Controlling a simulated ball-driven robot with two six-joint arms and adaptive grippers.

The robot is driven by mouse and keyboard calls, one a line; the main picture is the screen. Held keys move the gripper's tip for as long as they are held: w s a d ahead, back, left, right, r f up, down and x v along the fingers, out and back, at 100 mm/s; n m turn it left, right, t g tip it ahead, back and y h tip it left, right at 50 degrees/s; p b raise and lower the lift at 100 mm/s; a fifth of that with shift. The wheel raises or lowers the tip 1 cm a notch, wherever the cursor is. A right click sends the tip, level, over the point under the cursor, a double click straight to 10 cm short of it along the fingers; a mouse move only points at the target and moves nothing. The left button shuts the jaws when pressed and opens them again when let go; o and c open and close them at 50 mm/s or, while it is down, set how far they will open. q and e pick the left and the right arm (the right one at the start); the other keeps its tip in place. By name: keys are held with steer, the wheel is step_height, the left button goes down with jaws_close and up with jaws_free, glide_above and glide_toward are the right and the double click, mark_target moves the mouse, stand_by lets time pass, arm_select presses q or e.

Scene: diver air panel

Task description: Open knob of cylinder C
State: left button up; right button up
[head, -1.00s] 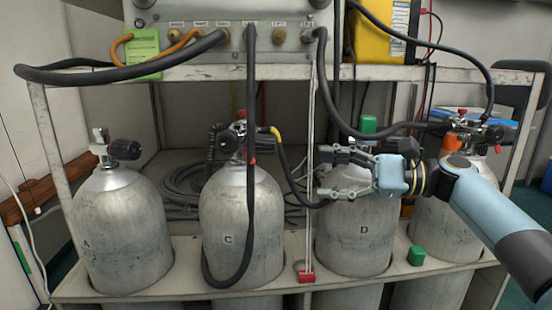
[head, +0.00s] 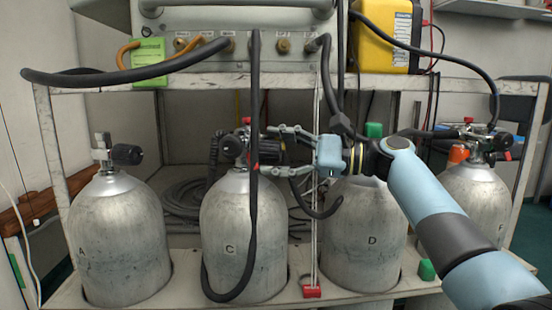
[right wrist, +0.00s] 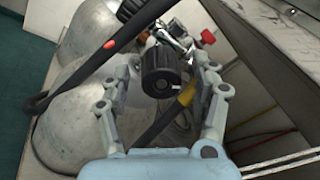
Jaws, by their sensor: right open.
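Cylinder C (head: 228,225) is a grey tank standing in the rack, marked with a C. Its valve (head: 233,148) is on top, with a black knob (head: 271,152) on its right side. My right gripper (head: 274,150) comes from the right, fingers spread above and below this knob. In the right wrist view the black ribbed knob (right wrist: 160,72) shows end-on between the two open fingers (right wrist: 160,88); I see gaps on both sides, so it is not clamped. My left gripper is not in view.
A black hose (head: 254,95) hangs in front of cylinder C's valve. Cylinder A (head: 120,240) stands left, cylinder D (head: 365,240) right, partly behind my arm. The rack shelf (head: 190,78) with the panel and a yellow case (head: 385,40) is above.

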steer(key=shift+c, duration=0.4)
steer(key=c, duration=1.1)
steer(key=shift+o, duration=0.2)
steer(key=shift+n, duration=0.4)
steer(key=n, duration=0.3)
steer(key=shift+n+b, duration=0.3)
steer(key=shift+n, duration=1.3)
steer(key=o, duration=1.1)
steer(key=shift+w, duration=0.1)
